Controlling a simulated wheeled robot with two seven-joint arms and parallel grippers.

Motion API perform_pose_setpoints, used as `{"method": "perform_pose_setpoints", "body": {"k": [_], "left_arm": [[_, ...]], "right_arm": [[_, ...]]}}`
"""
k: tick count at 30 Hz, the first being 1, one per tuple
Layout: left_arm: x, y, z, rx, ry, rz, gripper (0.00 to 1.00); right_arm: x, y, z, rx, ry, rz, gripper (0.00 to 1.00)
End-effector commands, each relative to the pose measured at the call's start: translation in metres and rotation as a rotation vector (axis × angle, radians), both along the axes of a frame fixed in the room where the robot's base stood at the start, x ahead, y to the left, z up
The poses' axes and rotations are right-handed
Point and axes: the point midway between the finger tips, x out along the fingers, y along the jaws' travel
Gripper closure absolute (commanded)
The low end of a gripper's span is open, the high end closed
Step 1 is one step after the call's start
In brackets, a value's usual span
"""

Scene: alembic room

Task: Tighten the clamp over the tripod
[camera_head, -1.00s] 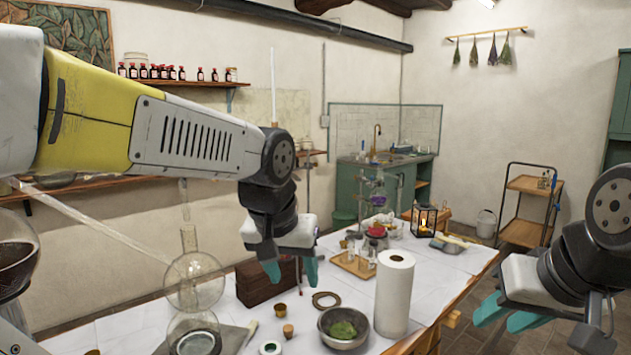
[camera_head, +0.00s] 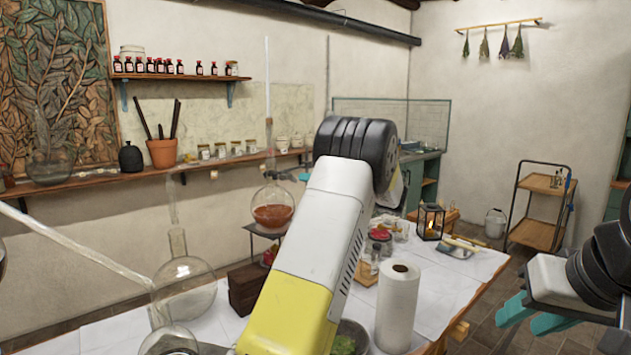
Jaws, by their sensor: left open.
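A round flask (camera_head: 273,208) with red-brown liquid sits over the dark tripod (camera_head: 262,233), left of my raised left arm. A thin upright glass tube rises above the flask's neck. I cannot clearly make out the clamp; the area right of the neck is partly covered by my arm. My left gripper (camera_head: 304,176) is mostly hidden behind its own wrist; a teal fingertip shows just right of the flask neck. I cannot tell whether it touches anything. My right gripper (camera_head: 530,314) is at the lower right, its teal fingers apart and empty, away from the tripod.
A large clear flask (camera_head: 184,285) stands left of the tripod, with a slanting glass tube nearby. A wooden box (camera_head: 245,287) sits below the tripod. A paper roll (camera_head: 397,305) and a lantern (camera_head: 430,221) stand to the right. Wall shelves hold bottles and jars.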

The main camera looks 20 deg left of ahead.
Motion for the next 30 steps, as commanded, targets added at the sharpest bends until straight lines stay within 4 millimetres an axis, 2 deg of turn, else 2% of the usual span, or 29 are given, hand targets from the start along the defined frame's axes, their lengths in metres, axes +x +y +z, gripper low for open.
{"method": "perform_pose_setpoints", "body": {"k": [15, 26, 30], "left_arm": [[0.022, 0.066, 0.0, 0.008, -0.006, -0.001, 0.45], [0.024, 0.072, 0.001, 0.008, -0.004, -0.004, 0.45], [0.024, 0.072, 0.001, 0.008, -0.004, -0.004, 0.69]], "right_arm": [[0.0, 0.0, 0.0, 0.0, 0.0, 0.0, 0.64], [0.0, 0.0, 0.0, 0.0, 0.0, 0.0, 0.64], [0.0, 0.0, 0.0, 0.0, 0.0, 0.0, 0.64]]}}
